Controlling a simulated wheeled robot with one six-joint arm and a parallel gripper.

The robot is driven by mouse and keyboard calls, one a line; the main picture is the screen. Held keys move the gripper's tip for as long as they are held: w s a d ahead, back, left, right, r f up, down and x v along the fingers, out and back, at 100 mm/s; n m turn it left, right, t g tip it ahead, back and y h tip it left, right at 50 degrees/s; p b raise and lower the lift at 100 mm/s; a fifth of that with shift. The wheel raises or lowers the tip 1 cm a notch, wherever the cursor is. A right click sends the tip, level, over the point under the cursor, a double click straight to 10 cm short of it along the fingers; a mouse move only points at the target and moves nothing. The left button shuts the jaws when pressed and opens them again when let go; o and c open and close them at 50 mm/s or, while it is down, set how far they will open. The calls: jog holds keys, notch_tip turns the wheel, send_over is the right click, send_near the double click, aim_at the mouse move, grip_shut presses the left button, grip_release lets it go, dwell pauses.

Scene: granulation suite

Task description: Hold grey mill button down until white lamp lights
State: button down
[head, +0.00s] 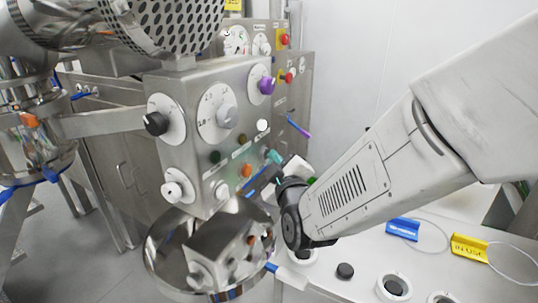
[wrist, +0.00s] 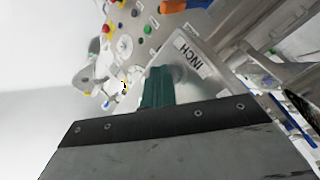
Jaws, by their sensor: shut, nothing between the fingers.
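My gripper (head: 273,157) is at the right edge of the steel control panel (head: 190,90), its teal fingertips close together. In the wrist view the teal fingers (wrist: 157,88) point at a panel face beside an INCH label (wrist: 190,54). A pale grey round button (wrist: 178,73) shows partly behind the fingertips; they overlap it, and I cannot tell if they press it. In the head view the fingertips hide that spot. A round white lamp-like part (head: 262,125) sits on the panel above the gripper; I cannot tell if it is lit.
The panel carries a black knob (head: 155,123), a purple knob (head: 267,85) and an orange button (head: 246,170). A steel bowl (head: 152,262) stands below. A white bench at right holds a blue tag (head: 402,228) and a yellow tag (head: 469,247).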

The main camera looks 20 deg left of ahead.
jog(key=shift+s+d, duration=0.1)
jog(key=shift+d, duration=0.8)
jog(key=shift+s+d, duration=0.2)
jog(key=shift+d, duration=2.3)
